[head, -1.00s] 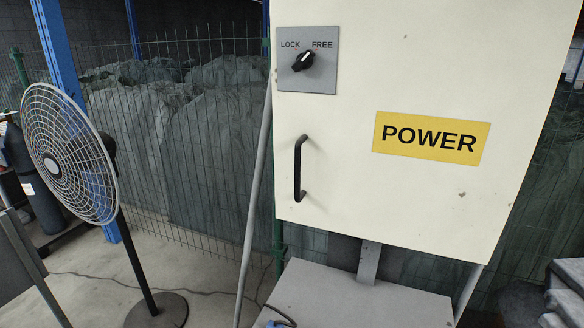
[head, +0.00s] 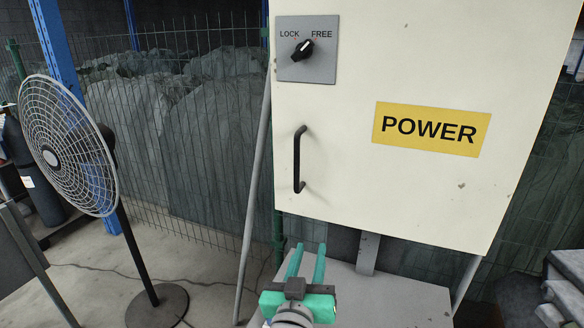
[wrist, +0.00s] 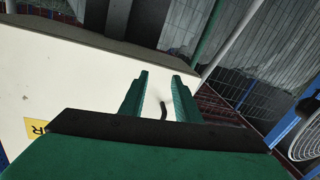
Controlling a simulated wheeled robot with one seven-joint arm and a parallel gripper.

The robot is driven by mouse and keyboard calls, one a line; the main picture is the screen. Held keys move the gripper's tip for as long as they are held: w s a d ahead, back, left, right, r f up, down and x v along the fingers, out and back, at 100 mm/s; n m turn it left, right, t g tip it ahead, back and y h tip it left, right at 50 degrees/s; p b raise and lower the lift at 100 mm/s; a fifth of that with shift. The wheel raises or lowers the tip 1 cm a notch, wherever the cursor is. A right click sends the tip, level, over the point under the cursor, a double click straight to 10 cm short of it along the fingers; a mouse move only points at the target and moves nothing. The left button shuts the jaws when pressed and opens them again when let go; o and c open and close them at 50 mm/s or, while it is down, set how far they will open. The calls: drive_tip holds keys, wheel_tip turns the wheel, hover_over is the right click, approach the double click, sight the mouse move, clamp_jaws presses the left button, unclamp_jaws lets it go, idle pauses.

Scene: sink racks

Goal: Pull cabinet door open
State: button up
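The cream cabinet door (head: 390,200) is closed and fills the right half of the head view, with a yellow POWER label (head: 431,129). Its black vertical handle (head: 299,160) is near the door's left edge. Above the handle is a black knob (head: 302,50) on a grey LOCK/FREE plate, its white mark pointing toward FREE. My green gripper (head: 306,262) is below the handle, apart from it, with its two fingers spread and nothing between them. In the wrist view the cabinet door (wrist: 70,85) is at left, and the handle (wrist: 163,110) shows beyond the open fingers.
A standing fan (head: 70,145) with a round base is at the left. A wire fence (head: 180,120) runs behind the cabinet. A grey box-like surface (head: 400,300) lies under the cabinet, with a slanted grey pole (head: 252,200) beside it. Grey stacked pieces (head: 565,285) are at the right.

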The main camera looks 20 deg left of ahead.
wheel_tip(320, 180, up, 10)
drive_tip(key=a, duration=0.2)
drive_tip(key=m+y, duration=0.1)
approach(297, 159)
drive_tip(key=shift+m, duration=0.3)
drive_tip(key=w, duration=0.3)
drive_tip(key=w+a, duration=0.1)
drive_tip(key=w, duration=0.6)
drive_tip(key=shift+w+a, duration=0.2)
drive_tip(key=shift+a, duration=0.1)
drive_tip(key=shift+a, duration=0.15)
clamp_jaws()
